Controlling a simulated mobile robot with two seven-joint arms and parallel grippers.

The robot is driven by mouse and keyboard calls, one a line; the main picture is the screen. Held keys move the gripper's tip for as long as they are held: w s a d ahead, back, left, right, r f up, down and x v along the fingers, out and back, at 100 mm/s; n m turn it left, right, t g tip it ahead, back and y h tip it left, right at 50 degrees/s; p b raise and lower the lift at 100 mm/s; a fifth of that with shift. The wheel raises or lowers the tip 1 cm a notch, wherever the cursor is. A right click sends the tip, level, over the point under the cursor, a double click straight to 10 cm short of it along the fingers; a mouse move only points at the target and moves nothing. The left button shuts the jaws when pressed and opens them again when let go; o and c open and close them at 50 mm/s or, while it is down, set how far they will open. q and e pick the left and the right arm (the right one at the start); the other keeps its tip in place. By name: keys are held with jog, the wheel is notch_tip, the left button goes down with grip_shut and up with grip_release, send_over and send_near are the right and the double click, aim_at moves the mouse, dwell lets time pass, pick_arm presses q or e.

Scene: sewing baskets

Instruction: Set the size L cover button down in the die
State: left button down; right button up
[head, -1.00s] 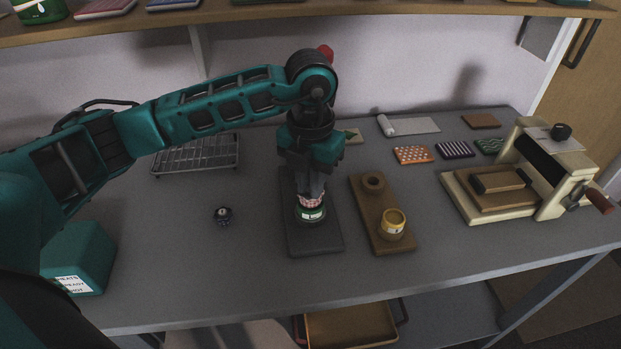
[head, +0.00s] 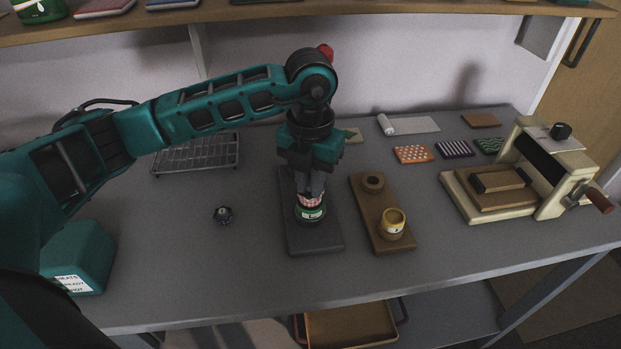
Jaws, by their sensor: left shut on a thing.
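My left gripper (head: 311,190) points straight down over a dark grey board and is shut on a cover button (head: 311,200) with a red and white patterned top. The button is right at the mouth of a green die with a white label (head: 311,214), which stands on the board (head: 313,242). The fingers hide part of the button, and I cannot tell whether it rests on the die's floor. My right gripper is out of view.
Fabric swatches (head: 413,154) and a cream press (head: 520,180) are at the right. A teal box (head: 80,255) stands front left. The front middle is clear.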

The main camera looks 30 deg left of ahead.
pick_arm(q)
jog(key=shift+f+b, duration=0.55)
jog(key=shift+f, duration=0.05)
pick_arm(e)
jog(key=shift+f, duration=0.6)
pick_arm(q)
jog(key=c, duration=1)
grip_release()
jog(key=shift+r, duration=0.1)
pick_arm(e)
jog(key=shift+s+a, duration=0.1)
pick_arm(q)
notch_tip(320, 180, up, 4)
jog(key=shift+w+r+p, duration=0.1)
jog(key=shift+r+p, duration=0.15)
jog(key=shift+p, duration=0.05)
notch_tip(320, 180, up, 8)
jog(key=shift+r, duration=0.2)
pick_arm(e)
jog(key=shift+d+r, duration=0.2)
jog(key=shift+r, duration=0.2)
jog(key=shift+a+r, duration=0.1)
